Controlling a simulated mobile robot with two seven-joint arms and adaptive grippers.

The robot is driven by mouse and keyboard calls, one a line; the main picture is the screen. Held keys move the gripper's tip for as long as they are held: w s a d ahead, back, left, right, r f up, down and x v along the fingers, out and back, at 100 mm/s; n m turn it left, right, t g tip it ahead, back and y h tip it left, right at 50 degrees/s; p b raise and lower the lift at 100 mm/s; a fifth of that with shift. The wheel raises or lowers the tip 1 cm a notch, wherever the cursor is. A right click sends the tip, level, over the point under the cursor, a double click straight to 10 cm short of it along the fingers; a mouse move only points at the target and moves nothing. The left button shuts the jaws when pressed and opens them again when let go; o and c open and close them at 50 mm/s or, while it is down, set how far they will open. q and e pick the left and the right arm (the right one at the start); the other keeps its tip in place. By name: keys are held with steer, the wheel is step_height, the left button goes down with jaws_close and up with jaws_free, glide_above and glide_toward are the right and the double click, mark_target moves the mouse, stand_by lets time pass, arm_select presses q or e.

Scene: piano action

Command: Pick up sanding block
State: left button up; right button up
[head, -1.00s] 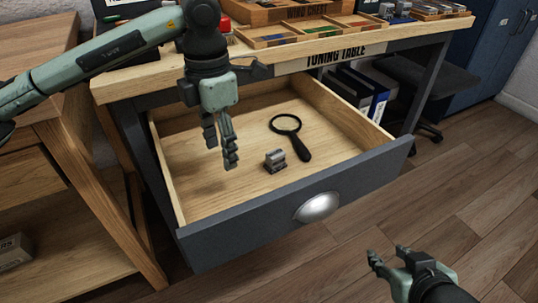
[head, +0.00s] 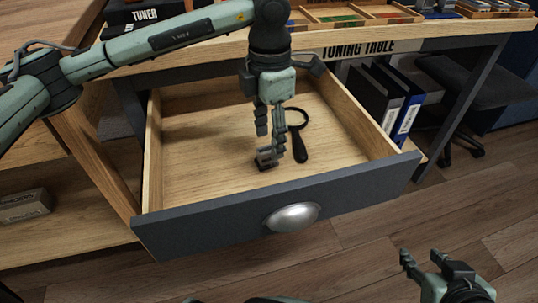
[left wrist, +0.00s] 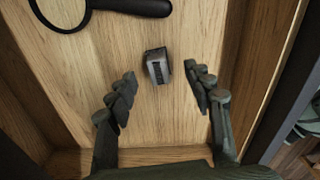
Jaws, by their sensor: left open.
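The small grey block (head: 267,158), which I take to be the sanding block, lies on the floor of the open drawer (head: 190,175). In the left wrist view the block (left wrist: 157,66) shows between and just beyond the fingertips, apart from both. My left gripper (head: 281,143) is open and points down into the drawer; in the head view its fingers partly cover the block. The left wrist view shows both fingers (left wrist: 160,78) spread, with nothing held. My right gripper (head: 421,257) is open and empty, outside the drawer at the lower right.
A black magnifying glass (head: 299,145) lies beside the block; its handle shows in the wrist view (left wrist: 145,7). The drawer's front panel (head: 240,220) and wooden sides surround the space. The tuning table's top (head: 430,40) overhangs the back. The drawer's left half is clear.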

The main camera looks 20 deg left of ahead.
mark_target(267, 149)
arm_select(q)
steer(key=f, duration=0.5)
steer(key=shift+a, duration=0.25)
jaws_close()
steer(key=shift+r, duration=0.1)
step_height(267, 149, up, 4)
steer(key=shift+r, duration=0.1)
steer(key=s+a+r, duration=0.6)
steer(key=s+a, duration=0.1)
steer(key=a, duration=0.2)
steer(key=shift+a+r, duration=0.15)
steer(key=shift+r, duration=0.15)
steer(key=shift+s, duration=0.1)
